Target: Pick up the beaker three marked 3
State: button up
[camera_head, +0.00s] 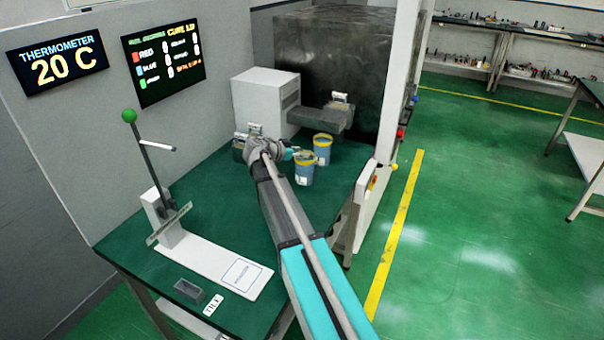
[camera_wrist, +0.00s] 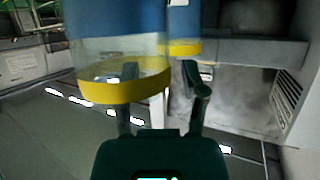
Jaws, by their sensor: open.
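Two blue beakers with yellow rims stand close together on the green table: a front one (camera_head: 304,172) and a back one (camera_head: 322,152). My gripper (camera_head: 291,153) is close to the left side of the front beaker. In the wrist view, which looks upside down, my open gripper (camera_wrist: 162,78) has one finger overlapping a near beaker (camera_wrist: 120,45) and the other just right of it. Another beaker (camera_wrist: 184,32) is behind. Contact is unclear.
A white box (camera_head: 262,100) with a grey ledge (camera_head: 326,117) stands behind the beakers. A stand with a green knob (camera_head: 129,116) and white base (camera_head: 218,262) is at left. The table's right edge is near the beakers.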

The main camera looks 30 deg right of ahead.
dwell(0.3)
grip_shut()
jog(key=shift+r, duration=0.2)
dwell(0.4)
jog(key=s+a+r+p, duration=0.1)
jog(key=s+r+p, duration=1.1)
jog(key=s+p, duration=0.1)
jog(key=shift+s+a+r, duration=0.25)
jog(key=shift+s+r, duration=0.05)
jog(key=shift+s, duration=0.15)
dwell(0.5)
